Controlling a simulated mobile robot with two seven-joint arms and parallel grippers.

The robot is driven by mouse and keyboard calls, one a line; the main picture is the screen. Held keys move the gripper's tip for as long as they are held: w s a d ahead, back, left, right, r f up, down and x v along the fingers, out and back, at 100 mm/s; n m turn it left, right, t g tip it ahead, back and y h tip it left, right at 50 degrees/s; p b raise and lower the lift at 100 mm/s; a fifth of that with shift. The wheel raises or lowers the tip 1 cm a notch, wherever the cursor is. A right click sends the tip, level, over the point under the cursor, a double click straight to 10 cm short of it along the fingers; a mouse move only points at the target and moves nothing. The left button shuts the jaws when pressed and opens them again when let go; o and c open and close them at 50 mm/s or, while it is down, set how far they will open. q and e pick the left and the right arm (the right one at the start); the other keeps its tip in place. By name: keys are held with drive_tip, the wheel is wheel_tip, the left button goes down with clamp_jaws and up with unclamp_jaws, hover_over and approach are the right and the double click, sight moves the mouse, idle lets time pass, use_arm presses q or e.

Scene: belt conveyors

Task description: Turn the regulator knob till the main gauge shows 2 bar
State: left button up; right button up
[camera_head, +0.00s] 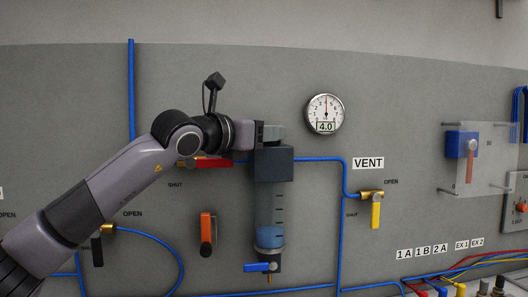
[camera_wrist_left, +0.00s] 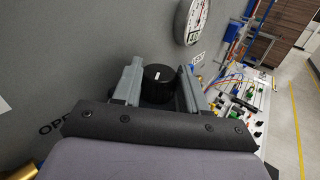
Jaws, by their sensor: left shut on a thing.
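The main gauge (camera_head: 324,114) is round and white with a red needle pointing up, and its display reads 4.0. It also shows in part in the left wrist view (camera_wrist_left: 193,18). The regulator body (camera_head: 273,165) is a dark block above a clear bowl with blue liquid. My left gripper (camera_head: 268,134) is at the top of the regulator. In the left wrist view, the black regulator knob (camera_wrist_left: 158,73) with a white mark sits between the two grey fingers of my left gripper (camera_wrist_left: 160,88), which is shut on it. The fingers hide the knob in the head view. My right gripper is not in view.
A red lever (camera_head: 212,162) lies just below my left forearm. A yellow vent lever (camera_head: 376,214) hangs to the right, and an orange lever (camera_head: 206,230) is below left. Blue hoses run across the panel. A clear cover (camera_head: 482,185) stands at far right.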

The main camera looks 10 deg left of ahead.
use_arm(q)
drive_tip(key=y+b, duration=0.1)
drive_tip(key=n+b, duration=0.1)
drive_tip(key=t+y+b, duration=0.1)
drive_tip(key=b, duration=0.1)
drive_tip(key=shift+s+d+f+n+y, duration=0.1)
drive_tip(key=shift+d+f+n+y, duration=0.2)
drive_tip(key=shift+f+n, duration=0.1)
drive_tip(key=shift+r+n+t+y+b, duration=0.1)
drive_tip(key=shift+n+t+y+b, duration=0.4)
drive_tip(key=shift+y+b, duration=0.6)
drive_tip(key=shift+d+r+n+y+b, duration=0.1)
drive_tip(key=shift+d+n+y+b, duration=0.1)
drive_tip(key=shift+n+y+b, duration=1.05)
drive_tip(key=shift+n+y, duration=0.05)
drive_tip(key=shift+y, duration=0.3)
drive_tip(key=n+y, duration=0.1)
drive_tip(key=y, duration=0.2)
drive_tip(key=shift+d+r+n, duration=0.15)
drive_tip(key=shift+r+n, duration=0.05)
drive_tip(key=shift+n, duration=0.2)
drive_tip(key=shift+d+n+g+y, duration=0.1)
drive_tip(key=shift+n+g+y, duration=0.5)
drive_tip(key=shift+n+y, duration=1.15)
drive_tip(key=shift+m+y, duration=0.25)
drive_tip(key=shift+y, duration=0.2)
drive_tip(key=o, duration=0.8)
